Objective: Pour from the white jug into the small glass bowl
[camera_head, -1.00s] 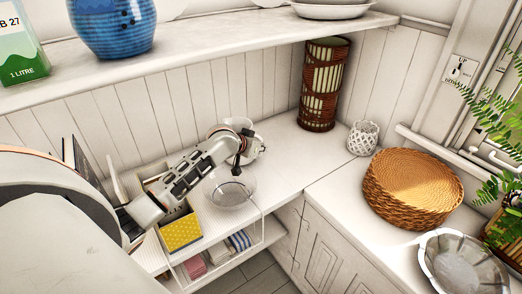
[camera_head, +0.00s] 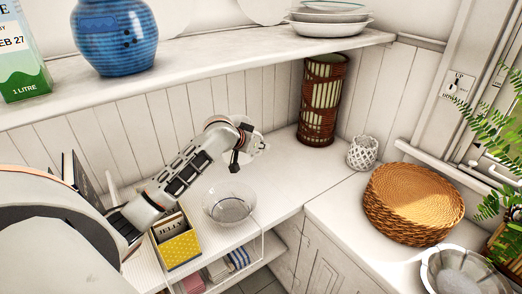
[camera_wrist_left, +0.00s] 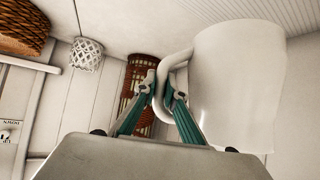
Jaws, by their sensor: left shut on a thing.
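The small glass bowl (camera_head: 229,205) stands on the white counter, below and a little left of my left gripper in the head view. My left gripper (camera_head: 245,146) is above the counter, behind the bowl. In the left wrist view its green-padded fingers (camera_wrist_left: 161,96) are shut on the handle of the white jug (camera_wrist_left: 238,85). The jug's body fills the right of that view. In the head view the jug is mostly hidden by my gripper and arm. Its contents are not visible, and I cannot tell its tilt. My right gripper is not in view.
A yellow box (camera_head: 177,249) stands left of the bowl. A woven cylinder (camera_head: 321,100), a white lattice holder (camera_head: 362,152) and a round wicker basket (camera_head: 412,199) stand to the right. The upper shelf (camera_head: 230,70) holds a blue vase (camera_head: 113,38). Counter right of the bowl is clear.

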